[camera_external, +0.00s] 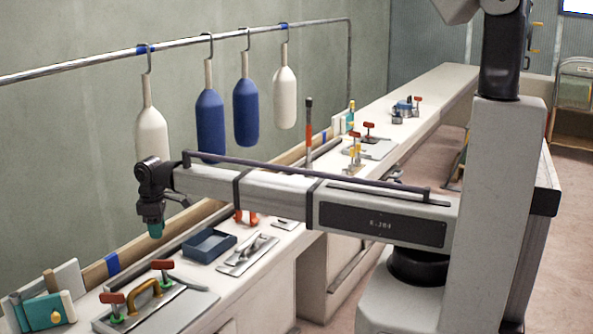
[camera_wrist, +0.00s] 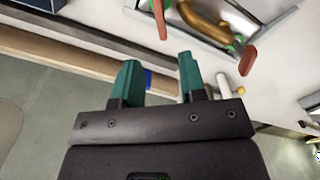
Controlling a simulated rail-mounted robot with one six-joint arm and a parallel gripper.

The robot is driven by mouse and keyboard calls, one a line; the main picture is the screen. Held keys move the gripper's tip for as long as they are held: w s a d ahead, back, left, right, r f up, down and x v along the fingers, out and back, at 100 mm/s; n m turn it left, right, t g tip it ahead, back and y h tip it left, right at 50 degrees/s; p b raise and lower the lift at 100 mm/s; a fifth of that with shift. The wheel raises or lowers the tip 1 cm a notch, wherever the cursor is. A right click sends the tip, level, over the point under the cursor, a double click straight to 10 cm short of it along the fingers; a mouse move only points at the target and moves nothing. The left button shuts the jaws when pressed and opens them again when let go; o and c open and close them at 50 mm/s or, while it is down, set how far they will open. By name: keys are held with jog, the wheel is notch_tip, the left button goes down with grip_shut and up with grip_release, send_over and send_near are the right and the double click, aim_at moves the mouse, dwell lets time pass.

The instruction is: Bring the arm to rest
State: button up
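My gripper (camera_external: 155,229) hangs at the left end of my outstretched arm, above the near part of the white workbench (camera_external: 232,284). In the wrist view its two green fingers (camera_wrist: 159,72) stand apart, with nothing between them. The gripper is open and empty. In the external view its fingertips point down, and the gap between them is hard to make out.
Below are a plate with a brass handle (camera_external: 146,299) and red-knobbed clamps, a dark blue tray (camera_external: 207,246) and a trowel-like tool (camera_external: 247,256). White and blue fenders (camera_external: 210,125) hang from a rail (camera_external: 90,60) behind my arm.

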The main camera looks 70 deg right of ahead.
jog(key=shift+f, duration=0.15)
jog(key=s+m, duration=0.5)
jog(key=s, duration=2.7)
jog(key=shift+m, duration=0.4)
